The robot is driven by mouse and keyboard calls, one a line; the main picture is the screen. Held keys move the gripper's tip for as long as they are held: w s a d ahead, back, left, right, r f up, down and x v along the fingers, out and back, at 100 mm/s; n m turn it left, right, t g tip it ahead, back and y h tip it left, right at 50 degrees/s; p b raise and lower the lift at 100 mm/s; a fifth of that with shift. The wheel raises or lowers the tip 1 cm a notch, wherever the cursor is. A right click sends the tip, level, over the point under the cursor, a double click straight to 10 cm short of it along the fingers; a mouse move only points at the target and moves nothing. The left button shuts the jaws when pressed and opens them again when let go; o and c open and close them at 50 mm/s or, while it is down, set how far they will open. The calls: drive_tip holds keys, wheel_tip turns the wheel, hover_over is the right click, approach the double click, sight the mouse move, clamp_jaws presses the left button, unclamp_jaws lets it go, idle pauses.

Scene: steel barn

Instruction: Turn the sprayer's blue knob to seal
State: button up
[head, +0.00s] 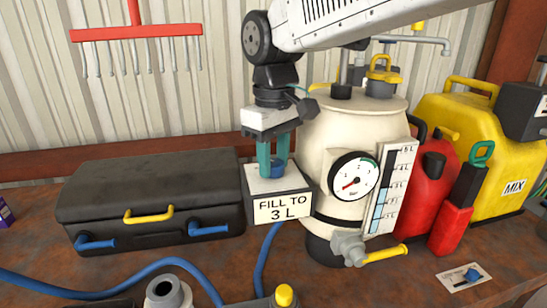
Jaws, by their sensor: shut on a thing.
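The sprayer (325,130) is a cream tank with a round gauge (354,176) and a litre scale (389,188) on its front. My gripper points down and is shut on the knob. The fingers hide part of the knob, and its turn position cannot be read. A grey valve (348,246) with a yellow lever (386,254) sits at the tank's lower front.
A black case (150,195) stands to the left. A red can (436,165) and a yellow can (480,145) marked "MIX" stand to the right. A blue hose (110,292) crosses the front. A card (464,277) lies at front right. A red rack (135,32) hangs behind.

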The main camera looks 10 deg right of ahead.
sight(273, 163)
drive_tip(key=shift+n, duration=1)
drive_tip(key=o, duration=1)
drive_tip(key=shift+r, duration=0.1)
wheel_tip(273, 163, up, 8)
drive_tip(key=shift+f, duration=0.15)
drive_tip(key=shift+s, duration=0.1)
